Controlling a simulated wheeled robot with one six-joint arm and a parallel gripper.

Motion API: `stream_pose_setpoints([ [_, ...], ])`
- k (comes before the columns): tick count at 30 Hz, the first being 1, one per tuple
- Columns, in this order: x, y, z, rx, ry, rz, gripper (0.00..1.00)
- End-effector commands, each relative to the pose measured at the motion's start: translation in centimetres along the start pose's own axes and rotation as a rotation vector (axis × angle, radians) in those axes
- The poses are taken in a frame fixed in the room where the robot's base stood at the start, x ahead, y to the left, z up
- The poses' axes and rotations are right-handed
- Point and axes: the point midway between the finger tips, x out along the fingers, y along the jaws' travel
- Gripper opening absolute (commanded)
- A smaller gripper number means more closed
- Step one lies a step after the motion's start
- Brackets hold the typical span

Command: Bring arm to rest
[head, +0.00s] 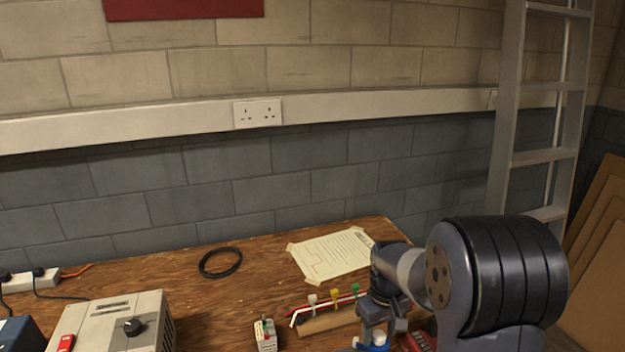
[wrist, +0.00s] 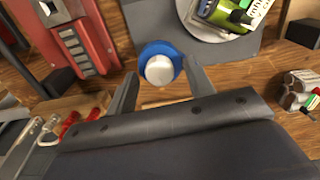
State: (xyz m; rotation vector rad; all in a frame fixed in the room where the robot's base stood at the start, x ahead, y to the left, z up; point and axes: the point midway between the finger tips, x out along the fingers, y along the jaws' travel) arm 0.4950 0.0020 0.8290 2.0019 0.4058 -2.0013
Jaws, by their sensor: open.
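My arm reaches in from the right of the head view, bent down over the wooden bench. My gripper (wrist: 162,72) is open, with its two fingers apart in the wrist view. A round blue thing with a white top (wrist: 158,68) shows between and just beyond the fingertips; I cannot tell whether they touch it. The same blue and white thing (head: 378,340) shows low in the head view beside the gripper, partly cut off by the frame edge.
A red device (wrist: 75,40) stands left of the gripper in the wrist view. A round dish (wrist: 190,22) with green items is above. A wooden rack (head: 325,322) with coloured clips, a grey box (head: 95,322), a black ring (head: 220,262) and a paper sheet (head: 330,254) occupy the bench.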

Motion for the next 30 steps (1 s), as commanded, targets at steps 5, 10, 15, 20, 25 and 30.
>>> stream_pose_setpoints([
  [5,0.1,0.0,0.0,-0.141,0.001,0.000,0.50],
  [10,0.1,0.0,0.0,-0.275,0.001,0.000,0.50],
  [15,-1.1,0.0,-0.1,-0.379,0.004,0.002,0.50],
  [20,-4.5,0.0,-0.1,-0.375,0.005,0.003,0.50],
  [25,-7.6,0.0,-0.1,-0.374,0.003,0.002,0.50],
  [30,-9.8,0.0,0.0,-0.373,0.002,0.001,0.50],
])
